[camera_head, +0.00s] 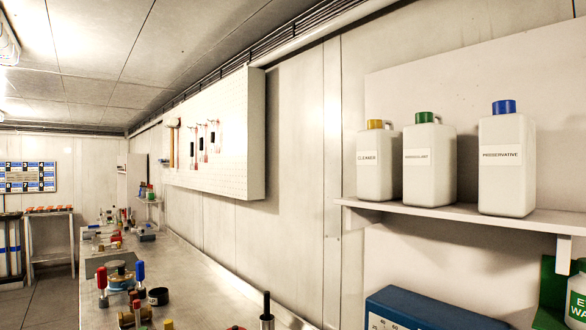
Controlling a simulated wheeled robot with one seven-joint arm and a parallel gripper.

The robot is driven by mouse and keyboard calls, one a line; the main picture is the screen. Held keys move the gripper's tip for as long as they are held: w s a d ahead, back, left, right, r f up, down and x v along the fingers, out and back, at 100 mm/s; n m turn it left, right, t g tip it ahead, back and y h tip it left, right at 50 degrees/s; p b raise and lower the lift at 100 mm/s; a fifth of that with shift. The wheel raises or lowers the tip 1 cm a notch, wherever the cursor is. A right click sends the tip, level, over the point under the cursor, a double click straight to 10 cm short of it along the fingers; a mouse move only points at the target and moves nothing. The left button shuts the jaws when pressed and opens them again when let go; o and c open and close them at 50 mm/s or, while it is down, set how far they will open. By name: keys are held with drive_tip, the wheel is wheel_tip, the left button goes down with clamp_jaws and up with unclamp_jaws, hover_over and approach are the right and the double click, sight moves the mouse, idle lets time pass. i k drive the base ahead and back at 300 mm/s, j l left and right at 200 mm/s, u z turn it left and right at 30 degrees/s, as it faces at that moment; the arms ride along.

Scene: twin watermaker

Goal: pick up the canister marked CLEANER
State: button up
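The canister marked CLEANER (377,168) is white with a yellow cap. It stands upright on a wall shelf (470,213) in the right part of the head view, at the left of a row of 3 canisters. Its label faces me. Close on its right stands a white canister with a green cap (430,170); its label is too small to read surely. Further right stands a canister marked PRESERVATIVE (507,168) with a blue cap. My gripper is not in view.
Below the shelf are a blue box (430,310) and a white, green-lettered container (577,300). A long metal workbench (205,290) with valves and small parts runs along the wall. A pegboard (225,140) with tools hangs left of the shelf. Open floor (50,295) shows at left.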

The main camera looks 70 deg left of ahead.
sight(380, 150)
drive_tip(key=u, duration=1.7)
drive_tip(key=i+j, duration=0.1)
drive_tip(key=j, duration=0.1)
